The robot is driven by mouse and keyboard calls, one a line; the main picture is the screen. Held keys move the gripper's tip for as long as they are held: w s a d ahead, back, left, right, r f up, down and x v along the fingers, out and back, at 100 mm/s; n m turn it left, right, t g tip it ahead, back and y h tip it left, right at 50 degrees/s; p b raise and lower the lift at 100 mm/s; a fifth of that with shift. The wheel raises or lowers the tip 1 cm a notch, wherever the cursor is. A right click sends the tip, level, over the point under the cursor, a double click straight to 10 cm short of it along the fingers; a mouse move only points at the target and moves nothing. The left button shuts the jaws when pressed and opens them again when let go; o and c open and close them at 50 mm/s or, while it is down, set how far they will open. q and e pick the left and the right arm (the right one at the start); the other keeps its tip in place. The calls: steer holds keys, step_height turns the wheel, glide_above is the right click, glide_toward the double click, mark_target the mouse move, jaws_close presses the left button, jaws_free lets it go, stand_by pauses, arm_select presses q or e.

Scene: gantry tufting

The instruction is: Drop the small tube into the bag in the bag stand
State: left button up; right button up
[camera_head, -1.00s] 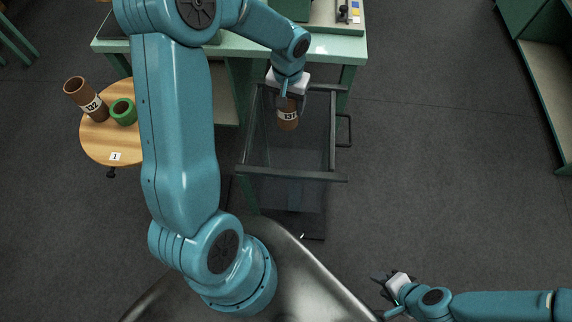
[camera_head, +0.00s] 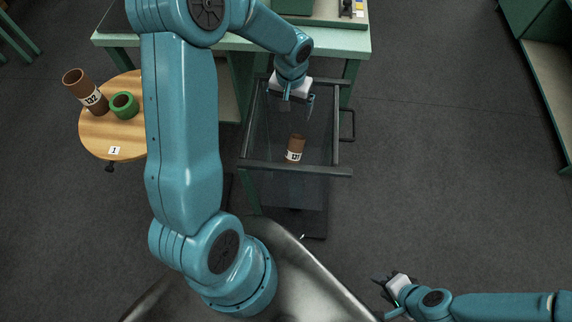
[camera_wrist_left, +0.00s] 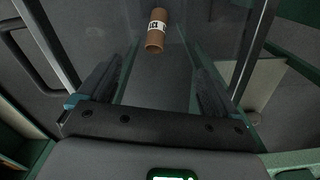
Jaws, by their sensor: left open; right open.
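The small brown tube (camera_head: 295,149) with a white numbered label is inside the frame of the bag stand (camera_head: 295,169), apart from my left gripper. It also shows in the left wrist view (camera_wrist_left: 156,31), beyond the open fingers. The translucent bag (camera_head: 270,130) hangs in the stand's dark frame. My left gripper (camera_head: 298,100) is open and empty over the far part of the bag opening. My right gripper (camera_head: 386,287) is open and empty at the lower right, away from the stand.
A round wooden stool (camera_head: 112,137) at the left holds a larger brown tube (camera_head: 80,88) and a green ring (camera_head: 124,105). A green table (camera_head: 335,46) stands behind the bag stand. The floor at the right is clear.

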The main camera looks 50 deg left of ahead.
arm_select(q)
step_height(320, 180, up, 16)
stand_by(0.4)
steer(key=shift+w, duration=0.1)
